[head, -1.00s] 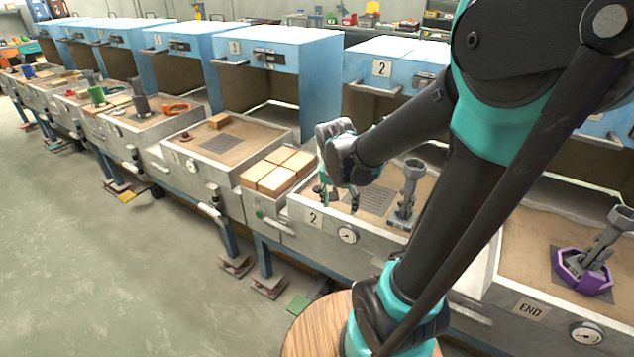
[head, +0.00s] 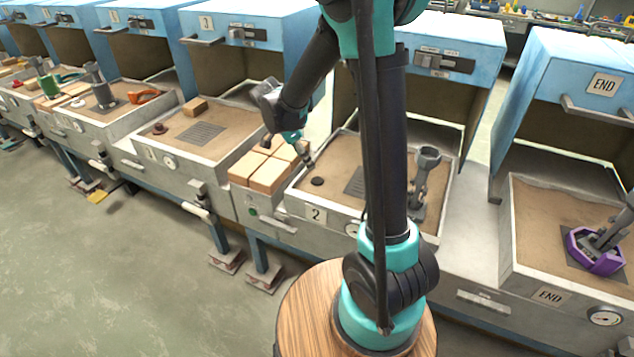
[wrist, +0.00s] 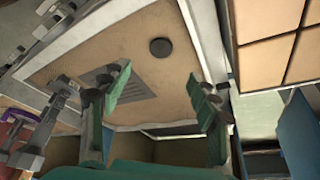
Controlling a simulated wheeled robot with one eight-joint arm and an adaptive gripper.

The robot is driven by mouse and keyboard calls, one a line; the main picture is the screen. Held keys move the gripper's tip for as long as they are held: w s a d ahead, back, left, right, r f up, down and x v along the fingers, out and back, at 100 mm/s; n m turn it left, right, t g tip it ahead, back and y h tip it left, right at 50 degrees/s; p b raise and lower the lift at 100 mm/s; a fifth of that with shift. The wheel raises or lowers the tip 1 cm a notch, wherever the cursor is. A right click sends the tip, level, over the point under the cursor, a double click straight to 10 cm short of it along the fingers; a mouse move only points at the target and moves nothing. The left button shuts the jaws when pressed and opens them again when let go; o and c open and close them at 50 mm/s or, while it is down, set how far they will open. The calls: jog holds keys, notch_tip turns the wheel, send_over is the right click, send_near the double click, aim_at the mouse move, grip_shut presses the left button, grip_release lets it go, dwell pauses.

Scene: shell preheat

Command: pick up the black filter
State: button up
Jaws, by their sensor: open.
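The black filter (head: 317,181) is a small dark disc lying flat on the sandy bed of the tray labelled 2 (head: 316,214). In the wrist view the filter (wrist: 161,47) shows whole, with bare sand around it. My gripper (head: 291,146) is above the back left of that tray, near the wooden blocks. In the wrist view my gripper (wrist: 165,92) is open and empty, its two green fingers wide apart. The filter lies beyond the fingertips there, apart from both.
Wooden blocks (head: 270,178) fill the neighbouring tray to the left. A grey upright fixture (head: 424,175) stands at the right of tray 2, beside a dark grate (wrist: 119,81). Blue hoods rise behind the trays.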

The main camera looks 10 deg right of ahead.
aim_at(317, 180)
jog(key=x, duration=1)
jog(key=shift+f, duration=0.4)
jog(key=c, duration=0.9)
